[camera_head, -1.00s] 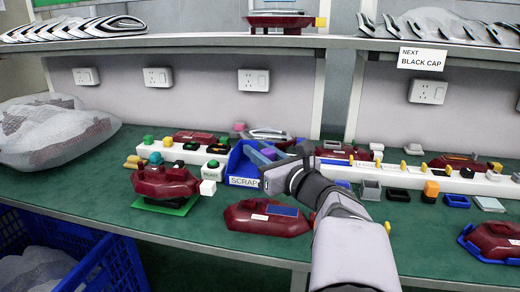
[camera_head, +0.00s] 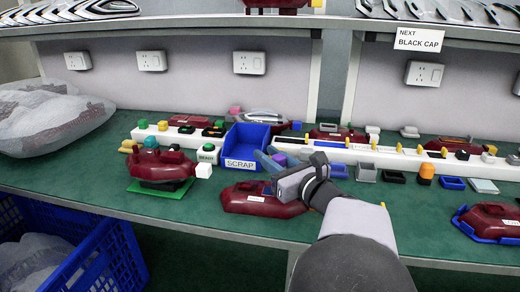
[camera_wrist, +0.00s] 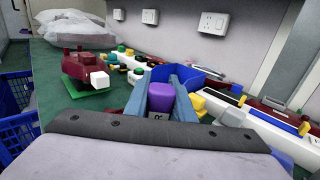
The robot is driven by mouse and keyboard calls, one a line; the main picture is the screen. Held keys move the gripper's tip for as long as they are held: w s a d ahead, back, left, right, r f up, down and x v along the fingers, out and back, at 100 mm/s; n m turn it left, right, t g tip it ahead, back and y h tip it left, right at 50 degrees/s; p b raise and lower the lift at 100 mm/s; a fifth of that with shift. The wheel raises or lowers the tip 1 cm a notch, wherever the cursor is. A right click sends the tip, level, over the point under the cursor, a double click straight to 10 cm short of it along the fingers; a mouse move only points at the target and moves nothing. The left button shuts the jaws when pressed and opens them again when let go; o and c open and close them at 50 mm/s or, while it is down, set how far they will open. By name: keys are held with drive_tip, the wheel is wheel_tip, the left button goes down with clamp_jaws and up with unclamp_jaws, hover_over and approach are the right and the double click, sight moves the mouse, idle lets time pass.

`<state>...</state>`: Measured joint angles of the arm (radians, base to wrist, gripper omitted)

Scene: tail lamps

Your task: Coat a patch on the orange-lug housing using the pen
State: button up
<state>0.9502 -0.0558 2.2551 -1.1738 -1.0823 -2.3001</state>
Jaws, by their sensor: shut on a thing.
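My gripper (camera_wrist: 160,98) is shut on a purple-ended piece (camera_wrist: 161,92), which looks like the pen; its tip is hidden. In the head view my gripper (camera_head: 270,161) is above the bench, just right of the blue scrap bin. A dark red housing (camera_head: 240,205) lies in front of and below it, its right part hidden by my wrist. Another dark red housing (camera_head: 160,168) with a white block sits on a green mat at left, and a third (camera_head: 492,220) sits in a blue cradle at right. I cannot tell which housing has the orange lug.
The blue scrap bin (camera_head: 262,132) stands behind my gripper. White rails (camera_head: 390,158) with small coloured parts run along the back. An orange-topped part (camera_head: 427,169) and small trays stand at right. Clear green bench lies between the left and front housings.

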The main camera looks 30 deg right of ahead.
sight(284, 158)
drive_tip(key=s+d+p, duration=0.2)
drive_tip(key=d, duration=0.1)
drive_tip(key=shift+s+r, duration=0.1)
drive_tip(key=shift+s, duration=0.3)
drive_tip(key=shift+a+r+p, duration=0.1)
drive_tip(key=shift+r+p, duration=0.05)
drive_tip(key=shift+p, duration=0.4)
drive_tip(key=shift+w+a+f, duration=0.1)
drive_tip(key=shift+a+f, duration=0.05)
drive_tip(key=shift+f, duration=0.1)
drive_tip(key=shift+w+a+f+b, duration=0.15)
drive_tip(key=shift+w+a+b, duration=0.45)
drive_tip(key=shift+b, duration=0.15)
drive_tip(key=shift+w+a+b, duration=1.75)
drive_tip(key=shift+w+a, duration=0.3)
drive_tip(key=shift+a, duration=0.05)
wheel_tip(284, 158, up, 8)
drive_tip(key=p, duration=0.4)
drive_tip(key=shift+d+r, duration=0.15)
drive_tip(key=shift+r, duration=0.05)
